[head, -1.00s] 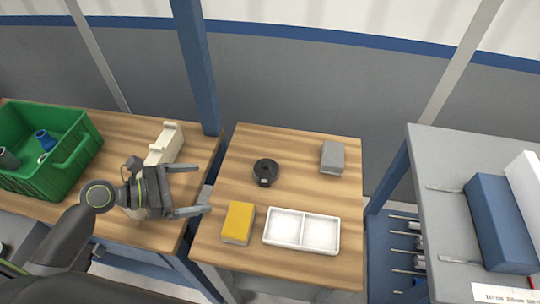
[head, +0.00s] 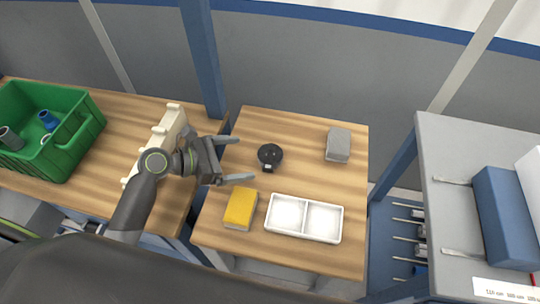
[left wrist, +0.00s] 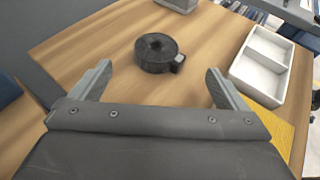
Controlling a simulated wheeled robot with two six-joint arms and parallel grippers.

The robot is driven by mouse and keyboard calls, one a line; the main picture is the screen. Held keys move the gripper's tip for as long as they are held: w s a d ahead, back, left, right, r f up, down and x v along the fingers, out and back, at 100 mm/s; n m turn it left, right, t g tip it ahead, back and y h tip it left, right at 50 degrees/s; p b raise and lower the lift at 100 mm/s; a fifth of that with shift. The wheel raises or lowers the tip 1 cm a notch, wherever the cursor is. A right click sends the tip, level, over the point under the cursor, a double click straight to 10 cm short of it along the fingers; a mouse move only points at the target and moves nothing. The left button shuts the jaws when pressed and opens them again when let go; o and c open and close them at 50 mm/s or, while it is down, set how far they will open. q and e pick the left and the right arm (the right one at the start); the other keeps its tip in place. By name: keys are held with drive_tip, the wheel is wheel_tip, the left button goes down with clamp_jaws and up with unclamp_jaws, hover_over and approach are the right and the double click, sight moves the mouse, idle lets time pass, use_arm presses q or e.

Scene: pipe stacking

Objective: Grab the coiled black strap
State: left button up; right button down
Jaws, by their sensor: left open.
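The coiled black strap (head: 270,155) lies flat on the small wooden table, left of its middle. It also shows in the left wrist view (left wrist: 157,52), ahead of the fingers and roughly centred between them. My left gripper (head: 238,159) is open and empty, just left of the strap in the head view, with its fingers pointing toward it. In the left wrist view both fingers (left wrist: 160,84) are spread wide and do not touch the strap. My right gripper is not in view.
A yellow sponge (head: 240,208) and a white two-part tray (head: 304,219) sit in front of the strap. A grey block (head: 338,145) lies to its right. A green crate (head: 78,143) and cream rack (head: 158,140) are on the left table. A blue post (head: 203,60) stands behind.

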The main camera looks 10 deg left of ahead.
sight(269, 155)
use_arm(q)
drive_tip(key=x, duration=0.8)
drive_tip(key=shift+f, duration=0.2)
drive_tip(key=c, duration=1)
drive_tip(key=shift+r, duration=0.1)
